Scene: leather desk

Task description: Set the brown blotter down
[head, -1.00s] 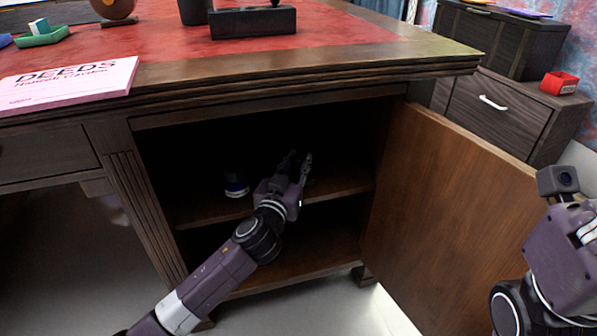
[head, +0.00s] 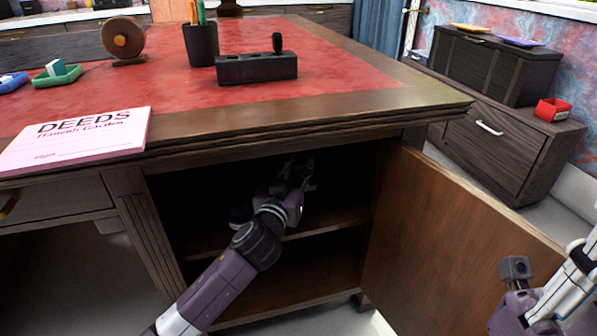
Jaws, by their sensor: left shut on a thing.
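My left gripper (head: 297,176) reaches into the dark open cupboard of the desk, above its middle shelf (head: 330,216). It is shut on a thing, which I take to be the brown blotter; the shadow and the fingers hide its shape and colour. I cannot tell whether it touches the shelf. My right gripper (head: 516,268) is at the lower right, in front of the cupboard door, partly cut off; its jaws do not show clearly.
The open cupboard door (head: 440,215) bounds the right side. A small jar (head: 238,215) stands on the shelf, partly behind my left arm. On the red desktop are a pink DEEDS pad (head: 75,140), a black pen cup (head: 201,45), a black block (head: 256,68) and a round brown object (head: 122,38).

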